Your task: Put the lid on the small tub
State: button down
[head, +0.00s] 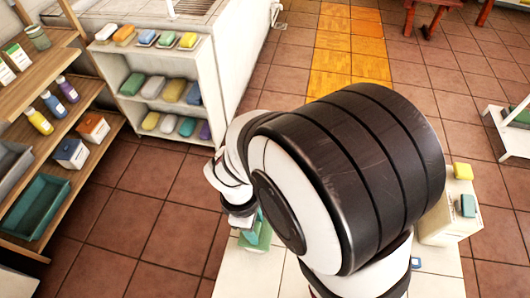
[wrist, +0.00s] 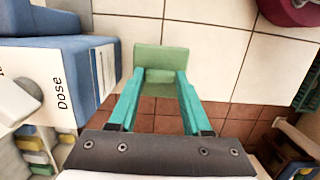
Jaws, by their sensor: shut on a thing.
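My gripper (wrist: 160,76) has two teal fingers shut on a green, square, flat piece with a raised middle, which looks like the lid (wrist: 160,55). In the wrist view the lid is over the white tiled top (wrist: 120,30), near its edge; I cannot tell its height above the tiles. In the head view my arm covers most of the tiled top, and part of the green lid (head: 250,238) shows below my wrist. I cannot pick out the small tub with certainty in either view.
A blue and white box marked "Dose" (wrist: 75,85) stands close left of my fingers. A dark red round thing (wrist: 290,10) is at the upper right. In the head view, shelves of soaps (head: 170,90) and a wooden rack (head: 50,75) stand left; tiled floor (head: 150,190) lies between.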

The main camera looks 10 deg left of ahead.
dwell(0.4)
grip_release()
jog(key=shift+r, duration=3.5)
grip_shut()
jog(key=shift+f, duration=0.25)
jog(key=shift+f, duration=2.55)
